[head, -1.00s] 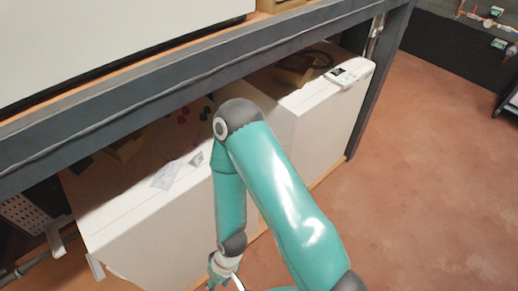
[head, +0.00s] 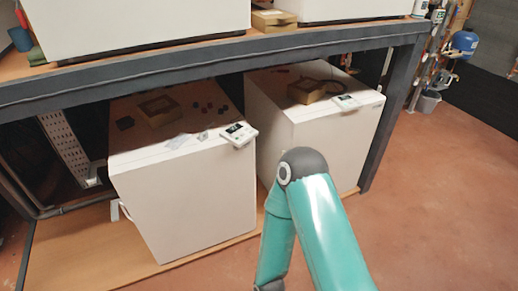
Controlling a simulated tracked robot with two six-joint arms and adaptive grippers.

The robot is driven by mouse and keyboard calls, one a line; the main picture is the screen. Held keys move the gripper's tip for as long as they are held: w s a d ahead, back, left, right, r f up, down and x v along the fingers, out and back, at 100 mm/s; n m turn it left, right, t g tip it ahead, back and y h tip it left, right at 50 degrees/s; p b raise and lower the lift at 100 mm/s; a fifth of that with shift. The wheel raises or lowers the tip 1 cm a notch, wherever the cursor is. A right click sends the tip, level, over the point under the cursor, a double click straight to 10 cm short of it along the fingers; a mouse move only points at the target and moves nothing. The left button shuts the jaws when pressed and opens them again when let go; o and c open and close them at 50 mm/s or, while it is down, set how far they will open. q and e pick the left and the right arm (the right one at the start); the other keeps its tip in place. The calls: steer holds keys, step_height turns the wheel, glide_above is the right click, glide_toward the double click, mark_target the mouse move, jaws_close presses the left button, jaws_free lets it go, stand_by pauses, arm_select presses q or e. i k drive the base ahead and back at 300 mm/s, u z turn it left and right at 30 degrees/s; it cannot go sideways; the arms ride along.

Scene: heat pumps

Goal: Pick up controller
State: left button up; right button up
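A white controller (head: 240,134) with a dark screen lies at the front right top corner of the left white unit on the lower shelf. A second similar controller (head: 346,102) lies on the front top edge of the right white unit. My teal arm comes in from the bottom right, bends at a grey elbow in front of the units and runs down out of the picture. Its gripper is below the frame. My other gripper is not in view either.
The left white unit (head: 185,205) and right white unit (head: 325,145) stand under a dark shelf beam (head: 200,67). Small boxes (head: 158,108) and loose dark parts lie on top. Red floor is clear at right; a grey bucket (head: 429,101) stands farther back.

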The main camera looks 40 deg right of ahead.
mark_target(229, 134)
steer(key=z, duration=0.2)
steer(key=k, duration=0.25)
steer(key=z, duration=0.8)
steer(key=i, duration=1.65)
steer(key=u, duration=0.05)
